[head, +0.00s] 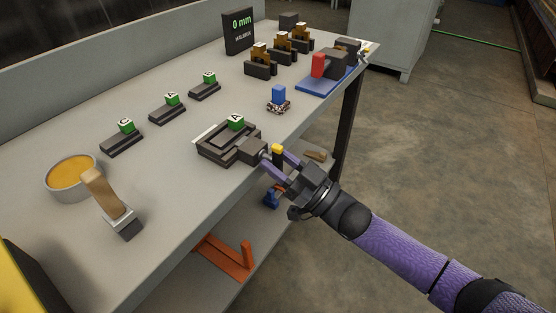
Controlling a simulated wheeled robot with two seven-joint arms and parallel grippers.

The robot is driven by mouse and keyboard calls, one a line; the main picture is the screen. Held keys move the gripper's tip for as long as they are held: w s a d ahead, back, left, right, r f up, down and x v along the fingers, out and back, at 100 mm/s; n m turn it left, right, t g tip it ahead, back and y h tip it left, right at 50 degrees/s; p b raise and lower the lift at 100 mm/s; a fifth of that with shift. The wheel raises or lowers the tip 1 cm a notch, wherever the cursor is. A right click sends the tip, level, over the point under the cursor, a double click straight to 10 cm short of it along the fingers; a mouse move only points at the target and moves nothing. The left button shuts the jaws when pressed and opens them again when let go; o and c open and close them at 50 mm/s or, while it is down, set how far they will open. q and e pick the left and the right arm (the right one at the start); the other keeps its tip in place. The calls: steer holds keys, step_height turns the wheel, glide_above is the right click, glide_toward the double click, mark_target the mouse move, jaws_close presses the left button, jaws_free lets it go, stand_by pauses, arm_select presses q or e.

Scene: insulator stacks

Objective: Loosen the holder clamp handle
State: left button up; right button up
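The dark holder clamp (212,154) sits at the front edge of the workbench and carries a green block marked A (236,123). Its handle (278,152), dark with a yellow top, sticks up at the clamp's right end, just past the bench edge. My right gripper (279,160) reaches in from the lower right. Its two purple fingers lie on either side of the handle. I cannot tell whether they press on it. My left gripper is not in view.
Several dark blocks with green lettered tops stand along the bench (165,185). A bowl of yellow material (70,178) and a brush-like tool (105,195) are at left. A display reading 0 mm (238,32), a blue block (278,93) and a red-handled device (319,65) stand farther back. A lower shelf holds orange parts (225,257).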

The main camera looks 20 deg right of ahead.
steer(key=shift+o, duration=0.3)
steer(key=shift+s+d+f, duration=0.15)
steer(key=shift+s+d, duration=0.05)
steer(key=shift+s, duration=0.05)
arm_select(q)
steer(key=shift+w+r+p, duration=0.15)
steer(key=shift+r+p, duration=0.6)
steer(key=shift+p, duration=0.1)
arm_select(e)
steer(key=v, duration=0.9)
